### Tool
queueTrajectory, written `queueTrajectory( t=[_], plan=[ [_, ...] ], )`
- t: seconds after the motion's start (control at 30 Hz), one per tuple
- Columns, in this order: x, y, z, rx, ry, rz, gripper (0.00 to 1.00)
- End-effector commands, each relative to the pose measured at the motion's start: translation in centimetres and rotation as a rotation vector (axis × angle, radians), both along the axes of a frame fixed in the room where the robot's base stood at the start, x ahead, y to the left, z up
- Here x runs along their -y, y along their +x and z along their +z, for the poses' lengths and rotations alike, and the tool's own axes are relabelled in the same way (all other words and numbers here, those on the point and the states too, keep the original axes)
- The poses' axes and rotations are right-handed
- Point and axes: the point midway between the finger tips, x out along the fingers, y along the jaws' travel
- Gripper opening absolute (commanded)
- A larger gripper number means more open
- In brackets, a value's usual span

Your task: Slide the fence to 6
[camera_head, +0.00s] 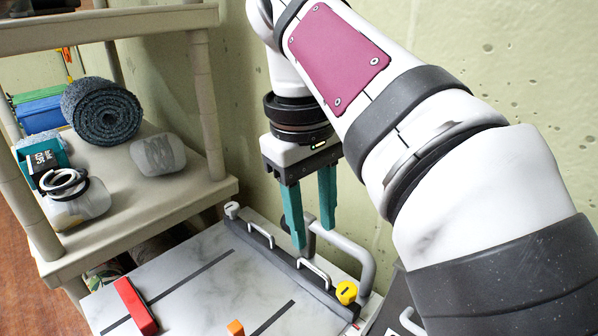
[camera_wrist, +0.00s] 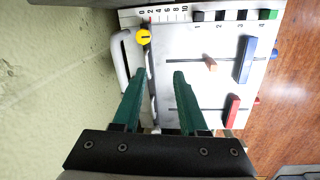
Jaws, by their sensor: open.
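The fence (camera_head: 290,262) is a long dark bar with two slim pale handles, lying along the board's wall-side edge. In the wrist view the fence (camera_wrist: 151,72) runs up to the printed number scale (camera_wrist: 165,14), its end near the low numbers, around 0 to 2; the exact reading is unclear. A yellow knob (camera_head: 346,292) sits at its near end, also visible in the wrist view (camera_wrist: 143,37). My gripper (camera_head: 313,236) is open and empty, fingers pointing down above the fence area. In the wrist view its teal fingers (camera_wrist: 158,78) straddle part of the fence; contact is not visible.
The marbled board (camera_head: 190,265) carries a red block (camera_head: 135,306), an orange piece (camera_head: 236,327) and a blue block (camera_wrist: 244,58) on slots. A thick grey side handle (camera_head: 350,250) rises beside the wall. A shelf (camera_head: 185,190) with rolled mat (camera_head: 102,112) stands left.

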Motion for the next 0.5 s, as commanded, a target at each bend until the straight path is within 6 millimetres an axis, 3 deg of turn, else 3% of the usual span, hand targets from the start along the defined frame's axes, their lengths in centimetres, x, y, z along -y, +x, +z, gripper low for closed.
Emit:
queueTrajectory(
  t=[0.1,0.23,0.37,0.5],
  plan=[
    [-1.2,2.7,1.9,0.055,-0.045,0.130,0.42],
    [-1.3,3.4,1.9,0.069,-0.064,0.172,0.42],
    [-0.9,3.6,-0.7,0.067,-0.062,0.169,0.42],
    [-0.3,4.2,-5.0,0.066,-0.060,0.167,0.42]
  ],
)
